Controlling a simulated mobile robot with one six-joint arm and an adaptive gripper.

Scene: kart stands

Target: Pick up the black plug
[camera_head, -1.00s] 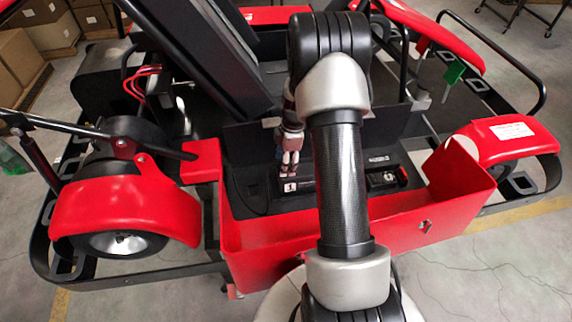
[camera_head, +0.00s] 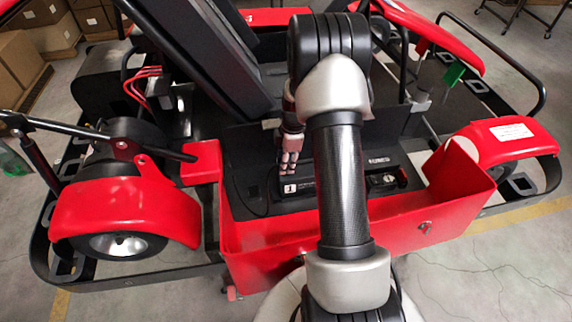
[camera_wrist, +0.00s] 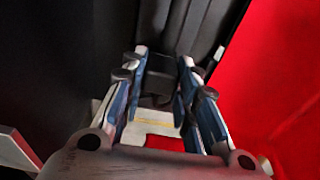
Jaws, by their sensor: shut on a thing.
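My gripper (camera_head: 290,156) is inside the red front box of the kart, just above a black block with a white "1" label (camera_head: 289,188). In the wrist view, its blue-and-grey fingers (camera_wrist: 160,82) are closed in on both sides of a black blocky piece, the black plug (camera_wrist: 159,77). In the head view I cannot pick out the plug, as the fingers and arm cover that spot. I cannot tell whether the plug is clear of the surface under it.
The red box (camera_head: 405,218) has raised walls at front and right; its red wall (camera_wrist: 285,70) is close on the right in the wrist view. A black seat-like panel (camera_head: 205,60) leans above left of the gripper. A black fitting (camera_head: 388,181) lies to the right.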

